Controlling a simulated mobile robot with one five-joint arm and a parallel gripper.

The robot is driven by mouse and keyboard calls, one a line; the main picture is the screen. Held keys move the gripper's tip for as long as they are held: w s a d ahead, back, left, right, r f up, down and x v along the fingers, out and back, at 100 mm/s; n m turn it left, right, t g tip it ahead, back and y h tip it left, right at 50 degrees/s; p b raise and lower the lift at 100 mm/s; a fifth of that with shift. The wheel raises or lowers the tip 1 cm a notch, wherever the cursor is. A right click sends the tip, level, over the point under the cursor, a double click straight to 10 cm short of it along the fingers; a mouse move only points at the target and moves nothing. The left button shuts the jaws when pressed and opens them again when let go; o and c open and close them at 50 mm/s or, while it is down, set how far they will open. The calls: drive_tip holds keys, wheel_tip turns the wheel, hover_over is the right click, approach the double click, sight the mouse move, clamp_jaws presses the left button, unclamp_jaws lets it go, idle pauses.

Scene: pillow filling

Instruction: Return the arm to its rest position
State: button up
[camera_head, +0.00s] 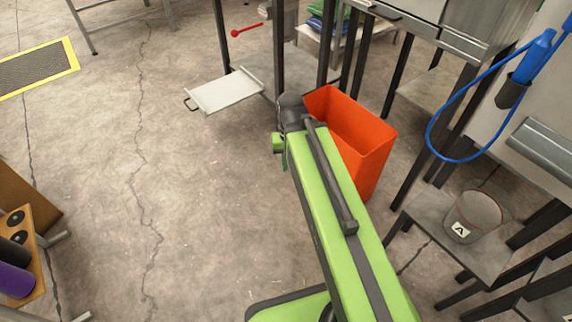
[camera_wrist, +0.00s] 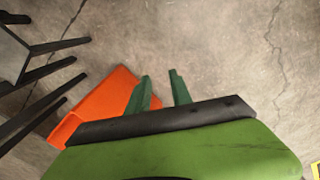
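My green arm (camera_head: 335,205) stretches forward from the bottom of the head view, past the left side of an orange bin. Its far end hides part of the bin. My gripper (camera_wrist: 160,76) shows in the wrist view as two dark green fingers standing apart, with bare floor seen between them. It is open and holds nothing. In the head view the fingers are mostly hidden by the arm's end. The orange bin (camera_head: 365,140) stands upright on the floor; in the wrist view it (camera_wrist: 105,95) lies left of and partly behind the fingers.
A white tray-like platform (camera_head: 226,92) stands beyond the arm. Dark-legged benches and a bucket marked A (camera_head: 473,215) line the right. A blue hose (camera_head: 430,135) hangs there. A wooden rack (camera_head: 28,240) is at left. The concrete floor (camera_head: 170,200) left of my arm is clear.

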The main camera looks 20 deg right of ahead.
wheel_tip(320, 180, up, 21)
drive_tip(key=a+n+p, duration=0.1)
drive_tip(key=a+p, duration=0.1)
drive_tip(key=p, duration=1.9)
drive_tip(key=shift+a+r, duration=0.15)
drive_tip(key=shift+a, duration=0.2)
